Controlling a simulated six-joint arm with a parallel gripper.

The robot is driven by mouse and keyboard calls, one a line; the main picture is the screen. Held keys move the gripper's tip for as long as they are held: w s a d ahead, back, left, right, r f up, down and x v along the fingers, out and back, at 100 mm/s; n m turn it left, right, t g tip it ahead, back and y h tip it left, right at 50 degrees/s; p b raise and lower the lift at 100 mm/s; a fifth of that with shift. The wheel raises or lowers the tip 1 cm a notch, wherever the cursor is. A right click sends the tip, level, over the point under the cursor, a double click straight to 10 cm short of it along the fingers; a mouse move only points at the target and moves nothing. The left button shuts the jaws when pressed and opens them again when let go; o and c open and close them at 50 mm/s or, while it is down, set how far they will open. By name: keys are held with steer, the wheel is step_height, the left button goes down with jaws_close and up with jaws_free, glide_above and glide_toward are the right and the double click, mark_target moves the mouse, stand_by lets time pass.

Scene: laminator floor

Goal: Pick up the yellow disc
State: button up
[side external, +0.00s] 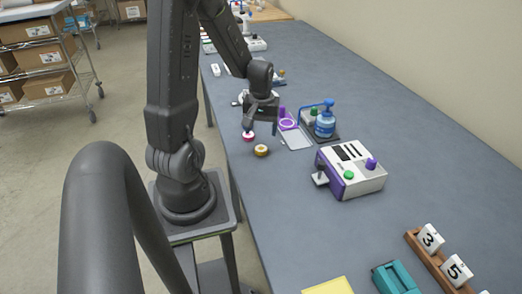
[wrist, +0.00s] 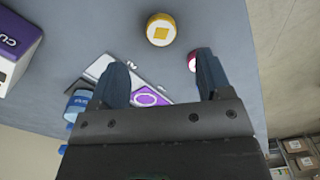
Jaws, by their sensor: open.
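The yellow disc (side external: 261,150) lies on the grey-blue table near its left edge in the side view. My gripper (side external: 262,122) is above the table, a little behind the disc in the side view. In the wrist view my gripper (wrist: 162,75) is open, with nothing between its two fingers. A pink disc (side external: 248,136) is close to the yellow one; in the wrist view it (wrist: 192,61) is partly hidden by the right finger.
A white and purple machine (side external: 350,168) stands to the right. Numbered blocks (side external: 430,238) are at the front right. Bare table lies in front of the yellow disc.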

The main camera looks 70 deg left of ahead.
mark_target(261, 148)
step_height(261, 148, down, 7)
steer(key=shift+a+f, duration=0.15)
steer(key=c, duration=1)
